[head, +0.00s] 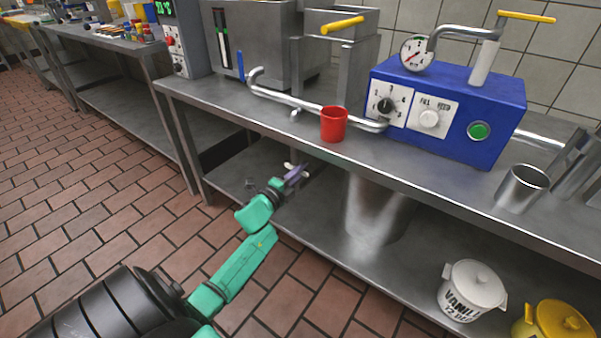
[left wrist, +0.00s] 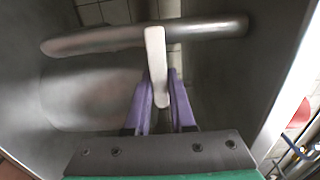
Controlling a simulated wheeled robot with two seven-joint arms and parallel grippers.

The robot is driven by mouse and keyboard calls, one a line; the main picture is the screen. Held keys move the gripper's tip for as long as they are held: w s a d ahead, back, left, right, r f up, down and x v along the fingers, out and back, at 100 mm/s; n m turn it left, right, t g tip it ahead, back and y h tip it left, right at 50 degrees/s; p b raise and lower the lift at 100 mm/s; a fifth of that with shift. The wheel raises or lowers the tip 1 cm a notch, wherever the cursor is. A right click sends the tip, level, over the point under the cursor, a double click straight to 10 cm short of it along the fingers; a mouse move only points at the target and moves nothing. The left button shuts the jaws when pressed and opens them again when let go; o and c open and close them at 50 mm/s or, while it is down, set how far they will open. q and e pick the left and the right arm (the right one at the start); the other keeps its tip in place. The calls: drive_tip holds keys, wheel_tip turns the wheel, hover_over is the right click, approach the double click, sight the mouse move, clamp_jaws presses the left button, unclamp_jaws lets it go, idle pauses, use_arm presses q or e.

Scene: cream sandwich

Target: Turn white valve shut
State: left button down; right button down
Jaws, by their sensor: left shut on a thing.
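My left gripper (head: 297,173) reaches in at the front of the steel table, below its top, with purple fingers. In the left wrist view the left gripper (left wrist: 159,98) is shut on a white valve handle (left wrist: 155,52). The handle is a flat white bar that crosses a grey horizontal pipe (left wrist: 95,40); its near end lies between the two fingers. In the head view only small white bits of the valve handle (head: 288,166) show around the fingers. My right gripper is not in view.
The table edge (head: 405,187) runs close above my left gripper. On top stand a red cup (head: 333,125), a blue machine (head: 450,105) with dials, and a metal cup (head: 522,187). A white vanilla pot (head: 471,290) and a yellow pot (head: 553,320) are at lower right.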

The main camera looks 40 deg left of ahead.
use_arm(q)
drive_tip(key=shift+f, duration=0.15)
drive_tip(key=c, duration=0.8)
unclamp_jaws()
drive_tip(key=shift+o, duration=0.2)
drive_tip(key=s+p, duration=0.2)
drive_tip(key=s, duration=1.2)
drive_tip(key=shift+s+d, duration=0.2)
drive_tip(key=shift+s, duration=0.1)
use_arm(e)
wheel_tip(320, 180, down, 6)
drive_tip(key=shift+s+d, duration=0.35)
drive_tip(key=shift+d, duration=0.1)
